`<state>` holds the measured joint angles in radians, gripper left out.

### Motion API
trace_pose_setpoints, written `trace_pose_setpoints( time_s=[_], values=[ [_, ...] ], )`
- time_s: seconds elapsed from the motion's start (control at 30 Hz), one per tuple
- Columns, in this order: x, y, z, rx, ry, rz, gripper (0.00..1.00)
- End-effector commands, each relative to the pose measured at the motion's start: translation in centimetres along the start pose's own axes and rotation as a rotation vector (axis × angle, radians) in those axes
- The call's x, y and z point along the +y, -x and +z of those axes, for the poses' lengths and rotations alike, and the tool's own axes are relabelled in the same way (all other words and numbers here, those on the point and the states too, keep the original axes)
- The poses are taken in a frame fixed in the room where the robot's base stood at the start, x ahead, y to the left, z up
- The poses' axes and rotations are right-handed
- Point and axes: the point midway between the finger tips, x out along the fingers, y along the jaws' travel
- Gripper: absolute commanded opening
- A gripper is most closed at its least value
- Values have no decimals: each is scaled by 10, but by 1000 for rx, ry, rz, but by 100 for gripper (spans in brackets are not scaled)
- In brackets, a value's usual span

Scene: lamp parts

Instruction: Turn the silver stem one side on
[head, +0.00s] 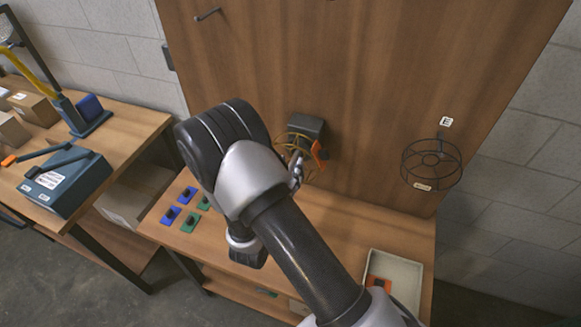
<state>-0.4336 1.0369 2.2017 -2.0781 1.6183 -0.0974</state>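I cannot make out a silver stem for certain; my arm covers much of the middle of the head view. A dark grey-green box (308,124) is fixed to the upright wooden panel. A brass-coloured wire ring (283,137) shows just below it, partly behind my wrist. An orange piece (320,151) sits at the right of the ring. My gripper (297,170) is beside the ring, at or close to it. Its fingers are small and partly hidden, so I cannot tell whether they are open, shut or holding something.
A black wire basket (432,180) hangs on the panel at the right, below a label "E" (446,121). A pale tray (416,274) with an orange piece (376,284) stands at the bench's right. Several blue and green plates (170,215) lie left. A side bench (135,133) holds boxes.

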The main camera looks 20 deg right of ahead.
Motion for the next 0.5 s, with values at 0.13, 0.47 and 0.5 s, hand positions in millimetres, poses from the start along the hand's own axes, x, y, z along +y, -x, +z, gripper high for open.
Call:
trace_pose_setpoints(
  time_s=[0.13,0.47,0.5],
  values=[
    [0,-8,0,0,1,-1,35],
    [0,-8,0,0,1,0,30],
    [0,-8,0,0,1,0,27]
  ],
)
